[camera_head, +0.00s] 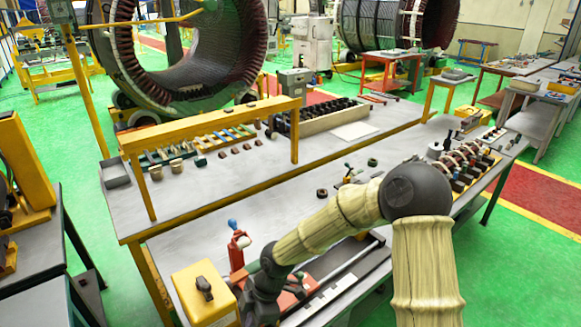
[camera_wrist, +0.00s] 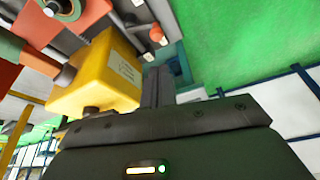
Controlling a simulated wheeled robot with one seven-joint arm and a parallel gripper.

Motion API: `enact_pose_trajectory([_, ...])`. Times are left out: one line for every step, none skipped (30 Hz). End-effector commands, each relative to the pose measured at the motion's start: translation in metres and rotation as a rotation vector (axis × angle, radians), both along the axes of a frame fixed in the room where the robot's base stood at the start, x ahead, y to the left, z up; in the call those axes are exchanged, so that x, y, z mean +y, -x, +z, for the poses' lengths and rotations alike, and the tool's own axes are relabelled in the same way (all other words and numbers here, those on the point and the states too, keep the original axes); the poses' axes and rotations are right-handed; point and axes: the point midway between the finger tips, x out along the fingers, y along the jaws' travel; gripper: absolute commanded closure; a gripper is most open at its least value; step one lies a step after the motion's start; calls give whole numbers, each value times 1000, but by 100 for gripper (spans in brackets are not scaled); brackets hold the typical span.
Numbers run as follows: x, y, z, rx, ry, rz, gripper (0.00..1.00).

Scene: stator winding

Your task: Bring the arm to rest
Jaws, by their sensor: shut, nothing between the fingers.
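My arm (camera_head: 330,222) with its yellowish sleeve reaches from the lower right over the front of the workbench (camera_head: 225,200) to its lower left. Its dark wrist (camera_head: 262,285) hangs beside a yellow box (camera_head: 195,290) with a black knob. The fingertips are not clear in the head view. In the wrist view my gripper (camera_wrist: 157,85) is shut and empty, its dark fingers together. The yellow box (camera_wrist: 95,78) is close to the left of the fingers there; I cannot tell whether they touch.
A red device with a blue knob (camera_head: 238,245) stands close to the wrist. A yellow frame (camera_head: 210,125) spans the back of the bench. Coils on a rack (camera_head: 465,160) stand at the right. The bench middle is mostly clear, with a few small parts.

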Motion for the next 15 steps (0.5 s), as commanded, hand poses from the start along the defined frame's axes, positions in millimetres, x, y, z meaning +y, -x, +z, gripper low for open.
enact_pose_trajectory([-4, 0, 0, 0, 10, -18, 100])
enact_pose_trajectory([-8, -1, 1, -1, 20, -36, 100])
enact_pose_trajectory([-15, -2, 1, 1, 39, -71, 100])
enact_pose_trajectory([-21, -2, 2, 2, 55, -104, 100])
enact_pose_trajectory([-30, -3, 2, 4, 75, -147, 100])
enact_pose_trajectory([-42, -5, 4, 5, 102, -214, 100])
enact_pose_trajectory([-53, -5, 6, 4, 125, -271, 100])
enact_pose_trajectory([-64, -6, 8, 6, 147, -336, 100])
enact_pose_trajectory([-80, -7, 12, 5, 176, -428, 100])
enact_pose_trajectory([-92, -7, 15, 5, 196, -501, 100])
enact_pose_trajectory([-104, -7, 18, 4, 214, -575, 100])
enact_pose_trajectory([-120, -6, 23, 3, 234, -675, 100])
enact_pose_trajectory([-131, -6, 27, 3, 247, -750, 100])
enact_pose_trajectory([-143, -5, 31, 1, 257, -827, 100])
enact_pose_trajectory([-157, -3, 37, 0, 266, -930, 100])
